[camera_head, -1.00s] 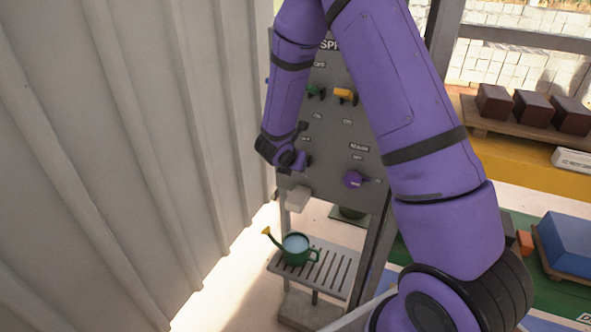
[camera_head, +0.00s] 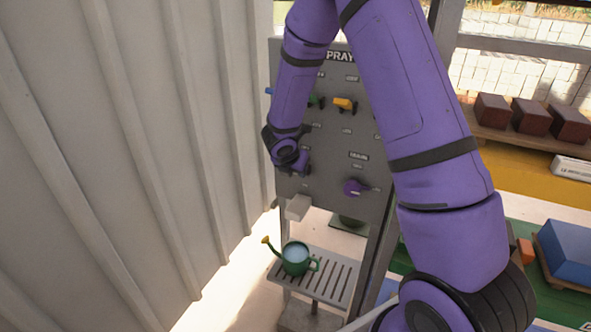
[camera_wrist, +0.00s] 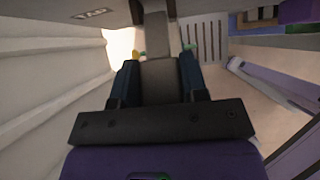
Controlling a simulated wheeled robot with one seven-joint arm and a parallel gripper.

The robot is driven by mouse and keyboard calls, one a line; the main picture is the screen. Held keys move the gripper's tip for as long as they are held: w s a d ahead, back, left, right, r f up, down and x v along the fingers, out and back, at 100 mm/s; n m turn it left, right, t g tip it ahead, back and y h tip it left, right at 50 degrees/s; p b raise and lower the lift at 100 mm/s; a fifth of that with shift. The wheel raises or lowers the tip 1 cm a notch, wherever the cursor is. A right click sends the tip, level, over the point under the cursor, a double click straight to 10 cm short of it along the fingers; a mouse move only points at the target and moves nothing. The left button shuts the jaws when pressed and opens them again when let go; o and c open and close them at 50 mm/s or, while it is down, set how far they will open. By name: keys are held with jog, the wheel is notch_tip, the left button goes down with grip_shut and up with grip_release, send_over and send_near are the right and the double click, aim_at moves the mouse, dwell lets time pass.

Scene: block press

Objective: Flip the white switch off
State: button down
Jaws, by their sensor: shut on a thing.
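The grey control panel (camera_head: 325,192) stands upright in the head view. My gripper (camera_head: 302,172) is at its lower left part, up against the panel face. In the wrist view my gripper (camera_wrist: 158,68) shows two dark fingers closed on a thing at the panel. The white switch does not show clearly in either view. The gripper and wrist cover the spot where it sits, so its on or off position cannot be read.
A yellow switch (camera_head: 344,103), a green switch (camera_head: 316,102) and a purple knob (camera_head: 356,187) are on the panel. A green watering can (camera_head: 296,258) stands on a slatted shelf (camera_head: 335,284) below a grey spout (camera_head: 297,207). A corrugated wall (camera_head: 150,150) is close on the left.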

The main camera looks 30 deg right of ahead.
jog(key=c, duration=0.6)
grip_release()
jog(key=shift+c, duration=0.2)
jog(key=v, duration=1.1)
jog(key=shift+f, duration=0.1)
